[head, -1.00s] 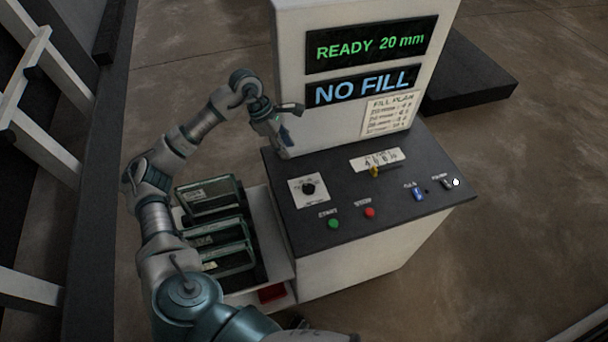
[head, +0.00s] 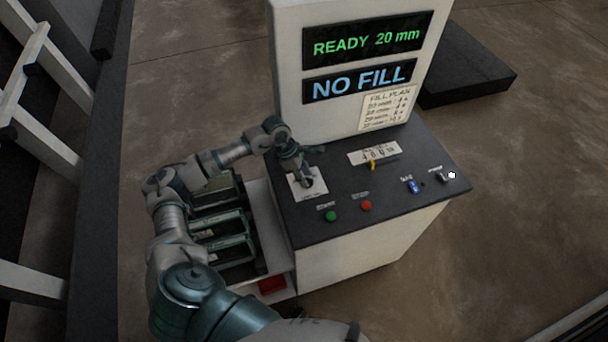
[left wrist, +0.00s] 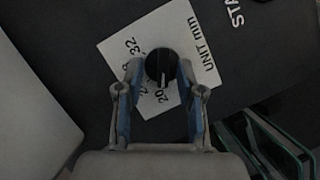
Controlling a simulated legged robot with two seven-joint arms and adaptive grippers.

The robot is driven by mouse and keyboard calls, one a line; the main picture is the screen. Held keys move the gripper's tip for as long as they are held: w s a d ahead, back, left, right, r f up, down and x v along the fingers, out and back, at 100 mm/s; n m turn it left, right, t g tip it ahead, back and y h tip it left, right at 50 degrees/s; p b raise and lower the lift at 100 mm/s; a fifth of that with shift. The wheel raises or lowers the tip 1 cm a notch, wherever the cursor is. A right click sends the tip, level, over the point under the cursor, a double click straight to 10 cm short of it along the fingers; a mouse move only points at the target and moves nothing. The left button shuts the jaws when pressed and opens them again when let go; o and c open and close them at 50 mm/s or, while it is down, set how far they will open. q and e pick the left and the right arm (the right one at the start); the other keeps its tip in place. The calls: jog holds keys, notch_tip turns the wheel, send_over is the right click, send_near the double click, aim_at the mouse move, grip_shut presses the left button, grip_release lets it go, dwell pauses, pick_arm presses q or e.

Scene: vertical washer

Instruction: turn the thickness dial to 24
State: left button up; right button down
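The thickness dial is a round black knob (left wrist: 160,65) on a white plate (left wrist: 195,38) marked with 20, 32 and "UNIT mm". Its pale pointer line is toward the 20 in the left wrist view. My left gripper (left wrist: 160,72) is open, with one finger on each side of the knob; I cannot tell whether the fingers touch it. In the head view my left gripper (head: 304,178) is over the dial plate (head: 310,191) and hides most of the knob. The upper display (head: 366,42) reads "READY 20 mm". My right gripper is not in view.
The panel also has a green button (head: 330,216), a red button (head: 366,206), a yellow lever (head: 372,165) and a blue switch (head: 413,187). A second display (head: 358,83) reads "NO FILL". Glass-like panes (head: 222,222) stand in a rack left of the console.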

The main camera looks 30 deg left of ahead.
pick_arm(q)
jog(key=shift+d+f, duration=0.1)
jog(key=shift+d, duration=0.5)
jog(key=shift+c, duration=0.5)
grip_shut()
jog(key=shift+a, duration=0.25)
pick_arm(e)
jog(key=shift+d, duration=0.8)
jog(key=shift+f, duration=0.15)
